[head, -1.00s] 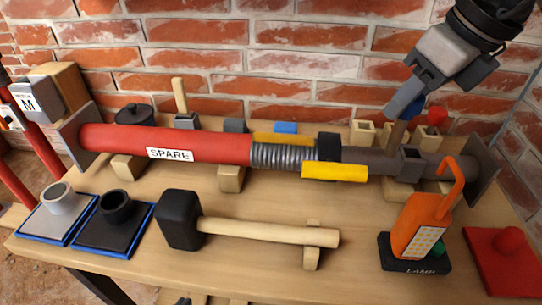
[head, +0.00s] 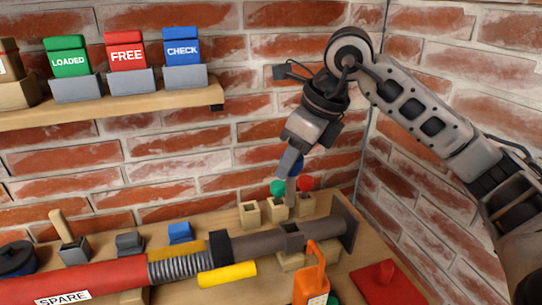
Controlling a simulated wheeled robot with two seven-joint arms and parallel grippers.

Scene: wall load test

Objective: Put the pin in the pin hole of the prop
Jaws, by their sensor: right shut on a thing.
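The spare prop (head: 100,280) lies along the bench, with a red tube, a threaded part and a grey tube. A grey collar with a dark square opening (head: 291,231) sits on the grey tube. My right gripper (head: 289,164) is shut on a pin (head: 291,191) with a blue head and a grey shaft. The pin hangs about upright above and behind the collar in the picture, and its lower end looks apart from the collar. The fingers hide part of the blue head. My left gripper is not in view.
Several wooden blocks stand behind the prop; the left one (head: 249,214) is empty, others have a green head (head: 278,188) and a red head (head: 306,183). A shelf (head: 110,107) holds LOADED, FREE and CHECK signs.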

